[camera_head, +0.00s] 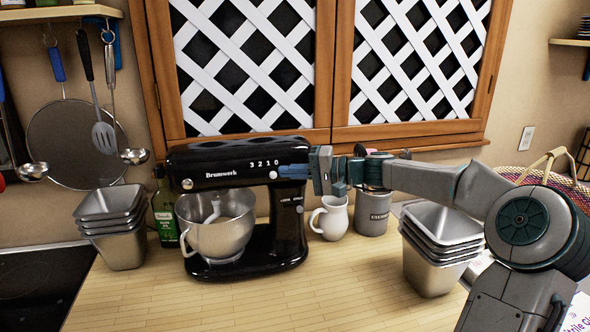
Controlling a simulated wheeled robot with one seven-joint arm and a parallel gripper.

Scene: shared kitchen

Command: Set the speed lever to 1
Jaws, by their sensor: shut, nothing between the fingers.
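The black stand mixer (215,160) stands on the wooden counter, with a steel bowl (218,228) under its head. A speed scale (264,163) reading 3 2 1 0 from left to right is on the side of the head. My gripper (284,172) reaches in from the right, its blue fingers shut and empty, at the rear of the mixer head just right of and below the 0. Contact with the mixer cannot be told.
A white mug (329,219) and grey canister (372,212) stand right of the mixer, below my arm. Stacked metal tins (436,262) stand front right, and more tins (112,240) and a green bottle (164,218) stand left. The front counter (240,305) is clear.

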